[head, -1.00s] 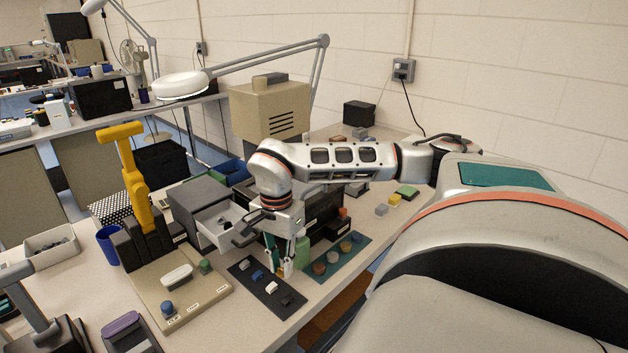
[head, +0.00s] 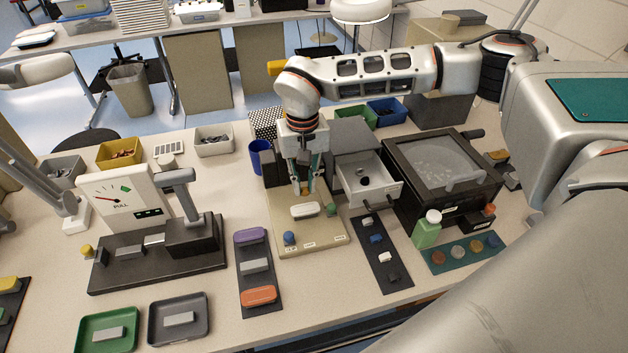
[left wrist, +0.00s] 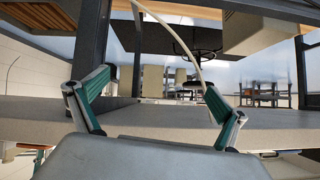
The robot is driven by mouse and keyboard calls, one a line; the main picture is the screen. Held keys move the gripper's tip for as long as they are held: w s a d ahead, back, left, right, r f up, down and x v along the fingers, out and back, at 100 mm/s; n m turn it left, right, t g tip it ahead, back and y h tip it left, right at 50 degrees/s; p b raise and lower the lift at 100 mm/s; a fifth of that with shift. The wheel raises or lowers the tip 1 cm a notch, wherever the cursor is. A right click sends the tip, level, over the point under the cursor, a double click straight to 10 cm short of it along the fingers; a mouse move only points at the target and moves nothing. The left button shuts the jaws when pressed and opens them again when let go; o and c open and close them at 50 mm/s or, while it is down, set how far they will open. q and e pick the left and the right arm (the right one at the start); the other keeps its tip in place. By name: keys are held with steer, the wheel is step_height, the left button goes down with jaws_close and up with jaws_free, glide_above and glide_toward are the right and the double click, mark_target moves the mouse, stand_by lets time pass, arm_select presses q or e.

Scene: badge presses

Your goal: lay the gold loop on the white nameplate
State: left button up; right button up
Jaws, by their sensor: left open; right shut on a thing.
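The white nameplate (head: 304,209) lies flat on the beige board (head: 312,236), between a blue knob (head: 289,238) and a green knob (head: 331,209). My right gripper (head: 304,187) points down just behind and above the nameplate. It is shut on a small gold piece (head: 308,188), which looks like the gold loop; its shape is mostly hidden by the fingers. I cannot tell whether the piece touches the nameplate. My left gripper (left wrist: 155,112) is open and empty in the left wrist view, and is outside the head view.
An open grey drawer (head: 368,182) stands just right of the gripper. A dark mat with small parts (head: 380,262) and a purple-and-orange parts strip (head: 256,266) flank the board. A gauge press (head: 155,245) stands left. The yellow press is mostly hidden behind my right arm.

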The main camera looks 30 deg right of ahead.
mark_target(305, 192)
steer(key=shift+f+b, duration=0.5)
steer(key=shift+b, duration=0.05)
steer(key=shift+f+b, duration=0.7)
steer(key=shift+b, duration=0.05)
steer(key=shift+f+b, duration=0.6)
steer(key=shift+f, duration=0.8)
steer(key=shift+f, duration=0.35)
steer(key=o, duration=0.8)
